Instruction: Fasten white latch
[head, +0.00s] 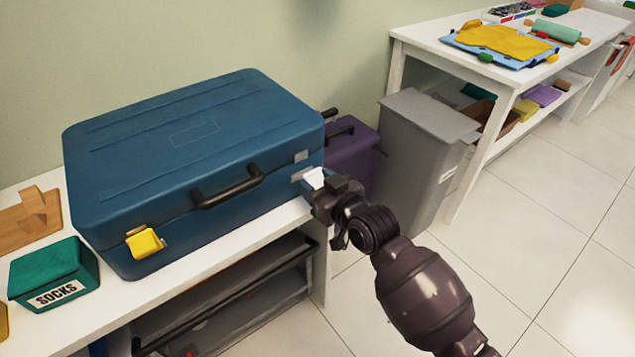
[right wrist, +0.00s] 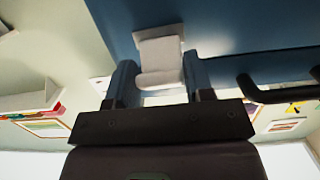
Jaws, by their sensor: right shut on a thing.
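A closed blue suitcase (head: 190,150) lies on a white shelf. The white latch (head: 313,178) is at the right end of its front side and sticks outward, away from the grey plate (head: 301,156) on the lid edge. My right gripper (head: 326,188) is at this latch. In the right wrist view the white latch (right wrist: 160,58) sits between the two fingers of my right gripper (right wrist: 158,82), which is shut on it. The fingers partly hide the latch in the head view. My left gripper is not in view.
A yellow latch (head: 145,243) and a black handle (head: 228,188) are on the same front side. A green socks box (head: 54,272) stands at left. A purple case (head: 352,155) and grey bin (head: 418,150) stand right of the suitcase. The floor at right is clear.

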